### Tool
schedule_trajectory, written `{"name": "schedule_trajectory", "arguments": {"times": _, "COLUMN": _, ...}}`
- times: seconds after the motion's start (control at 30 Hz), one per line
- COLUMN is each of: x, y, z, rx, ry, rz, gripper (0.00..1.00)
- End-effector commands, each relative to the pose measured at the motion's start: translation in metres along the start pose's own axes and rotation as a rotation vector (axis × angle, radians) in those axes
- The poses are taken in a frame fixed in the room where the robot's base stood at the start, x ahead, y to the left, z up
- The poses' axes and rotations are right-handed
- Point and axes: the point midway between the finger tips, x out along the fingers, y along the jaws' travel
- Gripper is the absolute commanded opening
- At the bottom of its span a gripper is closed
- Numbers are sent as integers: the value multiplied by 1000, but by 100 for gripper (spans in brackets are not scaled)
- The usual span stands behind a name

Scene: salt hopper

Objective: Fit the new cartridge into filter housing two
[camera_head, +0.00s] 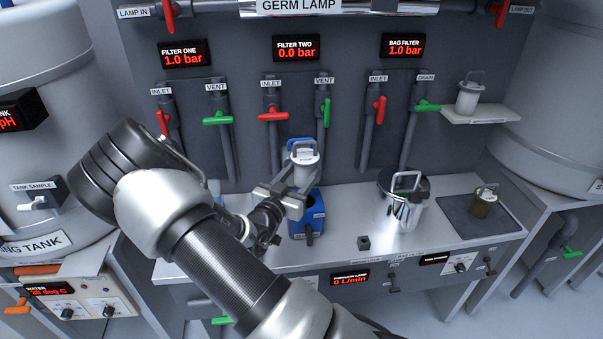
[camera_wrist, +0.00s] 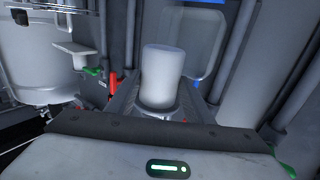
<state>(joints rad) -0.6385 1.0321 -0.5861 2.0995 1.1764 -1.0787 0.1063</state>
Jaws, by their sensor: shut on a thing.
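The filter two display (camera_head: 297,48) reads 0.0 bar. Its red inlet handle (camera_head: 273,117) lies across the pipe; its green vent handle (camera_head: 326,113) runs along it.
A shiny steel vessel (camera_head: 399,207) stands to the right on the bench. A brown cartridge (camera_head: 485,205) sits on a dark mat (camera_head: 455,209). Another white cartridge (camera_head: 468,98) stands on a wall shelf (camera_head: 482,115).

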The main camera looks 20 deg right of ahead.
Motion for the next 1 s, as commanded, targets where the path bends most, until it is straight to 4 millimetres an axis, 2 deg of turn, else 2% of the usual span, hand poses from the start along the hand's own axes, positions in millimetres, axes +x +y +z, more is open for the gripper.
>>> {"name": "schedule_trajectory", "arguments": {"times": 0.17, "x": -1, "y": 0, "z": 1, "rx": 4, "ry": 0, "rz": -1, "gripper": 19}}
{"name": "schedule_trajectory", "arguments": {"times": 0.7, "x": 0, "y": 0, "z": 48, "rx": 2, "ry": -1, "rz": -2, "gripper": 19}}
{"name": "schedule_trajectory", "arguments": {"times": 1.0, "x": 0, "y": 0, "z": 58, "rx": 2, "ry": 0, "rz": -2, "gripper": 19}}
